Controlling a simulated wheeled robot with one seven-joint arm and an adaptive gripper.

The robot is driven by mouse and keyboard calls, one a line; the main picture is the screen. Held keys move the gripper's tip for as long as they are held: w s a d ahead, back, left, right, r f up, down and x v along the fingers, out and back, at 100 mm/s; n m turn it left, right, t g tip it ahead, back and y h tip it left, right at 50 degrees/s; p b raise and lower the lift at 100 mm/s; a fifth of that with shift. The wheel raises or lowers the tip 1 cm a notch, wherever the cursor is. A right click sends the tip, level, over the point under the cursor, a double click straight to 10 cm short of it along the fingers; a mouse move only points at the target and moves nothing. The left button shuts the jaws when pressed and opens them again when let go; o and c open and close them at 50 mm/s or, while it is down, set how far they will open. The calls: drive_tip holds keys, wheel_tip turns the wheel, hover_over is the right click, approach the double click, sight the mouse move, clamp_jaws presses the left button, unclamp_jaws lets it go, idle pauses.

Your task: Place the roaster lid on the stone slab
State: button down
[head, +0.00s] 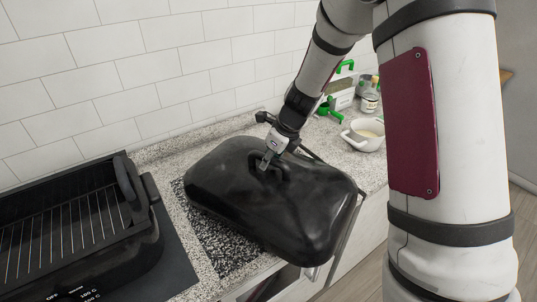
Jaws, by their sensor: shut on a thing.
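The black roaster lid (265,215) is in the middle of the head view, domed side up and slightly tilted in the picture. My gripper (268,161) is shut on the lid's top handle. The dark speckled stone slab (222,248) lies on the counter under the lid, and much of it is hidden. The lid's right part extends past the slab toward the counter's front edge. I cannot tell whether the lid touches the slab or hangs just above it.
The black roaster base (140,262) with a wire rack stands at the left. A white pot (364,134), a jar (370,101) and green-handled items (331,109) stand at the back right. A tiled wall (130,75) runs behind the counter.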

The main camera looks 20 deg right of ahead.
sight(269, 176)
drive_tip(key=shift+f, duration=1.3)
drive_tip(key=c, duration=1.5)
unclamp_jaws()
drive_tip(key=shift+f, duration=0.15)
drive_tip(key=shift+o, duration=0.2)
